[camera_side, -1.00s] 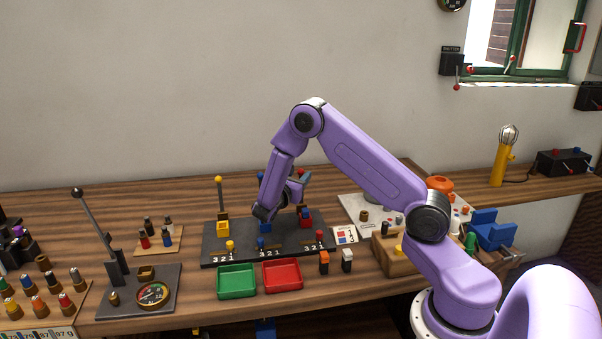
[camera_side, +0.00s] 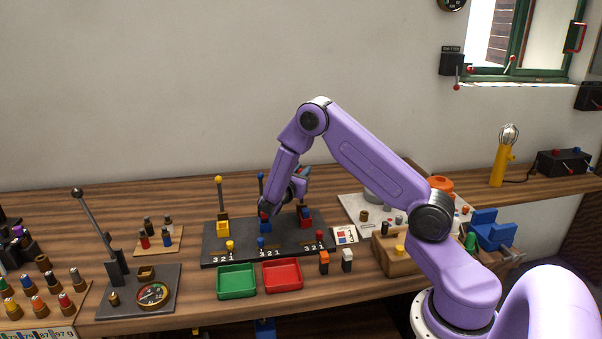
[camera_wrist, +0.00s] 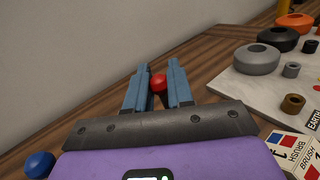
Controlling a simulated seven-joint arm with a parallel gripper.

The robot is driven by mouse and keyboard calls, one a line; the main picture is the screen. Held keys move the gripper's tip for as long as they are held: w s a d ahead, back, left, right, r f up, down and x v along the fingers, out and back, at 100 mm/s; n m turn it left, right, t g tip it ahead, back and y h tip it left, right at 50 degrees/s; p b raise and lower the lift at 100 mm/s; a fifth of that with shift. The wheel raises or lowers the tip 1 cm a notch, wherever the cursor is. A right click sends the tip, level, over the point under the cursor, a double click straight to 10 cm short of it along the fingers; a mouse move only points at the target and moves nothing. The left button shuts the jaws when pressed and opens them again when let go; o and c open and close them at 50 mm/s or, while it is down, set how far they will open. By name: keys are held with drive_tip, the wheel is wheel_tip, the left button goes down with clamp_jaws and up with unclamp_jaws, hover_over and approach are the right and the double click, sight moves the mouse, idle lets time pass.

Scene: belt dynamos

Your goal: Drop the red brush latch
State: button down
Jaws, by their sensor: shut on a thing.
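The red brush latch shows in the wrist view as a red ball knob (camera_wrist: 158,83) between the tips of my blue-grey fingers. My gripper (camera_wrist: 157,86) is shut on this knob. In the side view my gripper (camera_side: 301,173) is at the top of the right-hand post, above the red block (camera_side: 305,214), and mostly hides the knob. The latch appears upright, though its post is largely covered. The blue latch's ball (camera_side: 261,176) and the yellow latch's ball (camera_side: 219,180) stand on upright posts to the left on the same dark base (camera_side: 216,250).
A green tray (camera_side: 237,281) and a red tray (camera_side: 282,275) lie in front of the base. The blue ball (camera_wrist: 39,164) is close beside my wrist.

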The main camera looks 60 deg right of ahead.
drive_tip(key=shift+a, duration=0.1)
drive_tip(key=shift+s+a+f, duration=0.2)
drive_tip(key=shift+s+a, duration=0.45)
drive_tip(key=shift+s, duration=0.05)
drive_tip(key=shift+s+a+f, duration=0.2)
drive_tip(key=shift+s+a, duration=0.5)
drive_tip(key=shift+s+a+f, duration=0.2)
drive_tip(key=shift+s+a, duration=0.45)
drive_tip(key=shift+s, duration=0.05)
drive_tip(key=shift+s+a+f, duration=0.8)
drive_tip(key=shift+s+f, duration=0.05)
drive_tip(key=shift+f, duration=0.05)
drive_tip(key=shift+s+a+f, duration=0.3)
drive_tip(key=shift+s+f, duration=0.1)
drive_tip(key=shift+f, duration=0.3)
drive_tip(key=shift+s+a+f, duration=0.3)
drive_tip(key=shift+s+f, duration=0.05)
drive_tip(key=shift+f, duration=0.35)
